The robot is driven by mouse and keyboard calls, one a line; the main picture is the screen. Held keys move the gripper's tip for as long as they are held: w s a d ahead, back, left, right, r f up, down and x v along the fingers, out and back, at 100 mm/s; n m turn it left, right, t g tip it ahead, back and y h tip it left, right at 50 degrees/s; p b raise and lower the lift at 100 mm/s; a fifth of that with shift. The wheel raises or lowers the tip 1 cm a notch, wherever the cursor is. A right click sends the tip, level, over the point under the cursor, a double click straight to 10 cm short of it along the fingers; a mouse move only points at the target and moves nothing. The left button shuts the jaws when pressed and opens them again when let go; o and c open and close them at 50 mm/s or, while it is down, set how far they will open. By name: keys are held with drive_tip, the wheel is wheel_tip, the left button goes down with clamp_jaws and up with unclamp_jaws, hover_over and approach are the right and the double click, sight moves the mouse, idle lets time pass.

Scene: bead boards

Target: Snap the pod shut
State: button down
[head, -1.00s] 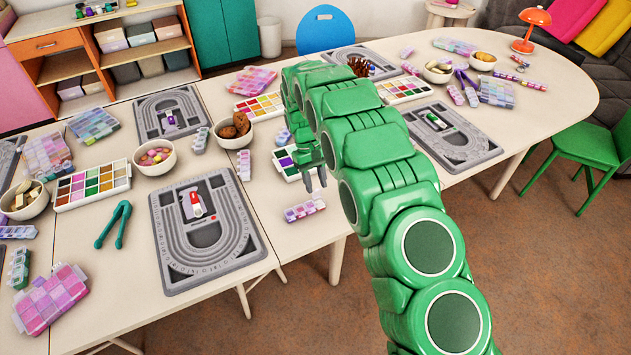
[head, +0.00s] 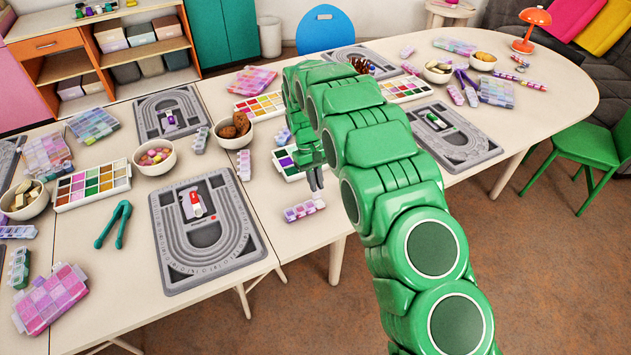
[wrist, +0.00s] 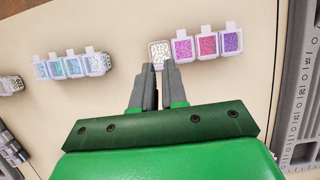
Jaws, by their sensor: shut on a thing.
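A strip of small clear bead pods (wrist: 207,45) lies on the table in the wrist view, holding pink, red and purple beads. The pod with white beads (wrist: 160,50) is at its left end, a pale piece of it reaching toward my gripper (wrist: 159,70). My gripper's grey fingers are close together on this pale piece at the pod's near edge. I cannot tell whether it is the lid or its tab. In the head view the strip (head: 303,211) lies near the table's front edge, with my gripper (head: 317,187) just above and behind it.
Another pod strip (wrist: 72,66) lies to the left in the wrist view. A grey bead board (wrist: 298,100) is at the right edge. In the head view, a paint tray (head: 290,172) is behind my gripper and another bead board (head: 255,262) is to the left.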

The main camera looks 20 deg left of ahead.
drive_tip(key=shift+s+d, duration=0.1)
drive_tip(key=shift+s+d+t+y, duration=0.5)
drive_tip(key=shift+t+y, duration=0.5)
drive_tip(key=shift+s+d+f+t+y, duration=0.2)
drive_tip(key=shift+s+d+t+y, duration=0.25)
drive_tip(key=shift+t+y, duration=0.3)
drive_tip(key=shift+s+d+f+t+y, duration=0.2)
drive_tip(key=shift+s+d+t+y, duration=0.25)
drive_tip(key=shift+t+y, duration=0.3)
drive_tip(key=shift+s+d+f+t+y, duration=0.25)
drive_tip(key=shift+s+f+t+y, duration=0.15)
drive_tip(key=shift+t+y, duration=0.25)
drive_tip(key=shift+s+d+f+t+y, duration=0.25)
drive_tip(key=shift+f+t+y, duration=0.1)
drive_tip(key=shift+t+y, duration=0.3)
drive_tip(key=shift+s+d+f+t+y, duration=0.2)
drive_tip(key=shift+f+t+y, duration=0.2)
drive_tip(key=shift+t+y, duration=0.2)
drive_tip(key=shift+s+d+f+t+y, duration=0.1)
drive_tip(key=shift+d+f+t+y, duration=0.1)
drive_tip(key=shift+f+t+y, duration=0.3)
drive_tip(key=shift+r+t+y, duration=0.1)
drive_tip(key=shift+t+y, duration=0.2)
drive_tip(key=c, duration=1.1)
unclamp_jaws()
drive_tip(key=shift+c, duration=0.2)
